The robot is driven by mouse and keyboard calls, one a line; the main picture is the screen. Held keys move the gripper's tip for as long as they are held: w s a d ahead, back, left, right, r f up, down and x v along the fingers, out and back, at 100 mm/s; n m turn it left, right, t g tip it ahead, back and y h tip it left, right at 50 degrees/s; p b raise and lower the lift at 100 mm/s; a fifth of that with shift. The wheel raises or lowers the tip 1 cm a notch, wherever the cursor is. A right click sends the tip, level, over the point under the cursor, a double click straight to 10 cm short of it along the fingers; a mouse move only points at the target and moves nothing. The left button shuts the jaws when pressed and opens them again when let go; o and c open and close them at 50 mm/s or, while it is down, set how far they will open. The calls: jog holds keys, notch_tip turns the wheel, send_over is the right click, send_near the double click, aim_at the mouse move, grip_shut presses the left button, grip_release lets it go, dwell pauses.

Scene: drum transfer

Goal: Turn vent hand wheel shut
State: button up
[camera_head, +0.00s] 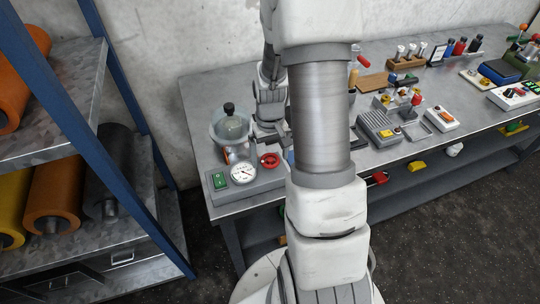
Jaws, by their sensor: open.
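A small red hand wheel (269,160) sits on the grey vacuum unit (250,183) at the left end of the workbench. The unit also carries a white dial gauge (243,173), a green switch (220,181) and a glass bell jar (231,125) with a black knob. My gripper (270,140) is above and close to the hand wheel, pointing down, partly hidden behind my own arm. The fingers are small and dark here. I cannot tell whether they touch the wheel. The gripper is open.
A blue-framed shelf (75,105) with orange, yellow and black rolls stands at the left. A wall is behind.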

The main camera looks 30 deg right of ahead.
jog(key=shift+f, duration=0.2)
jog(key=c, duration=1.4)
jog(key=shift+o, duration=0.2)
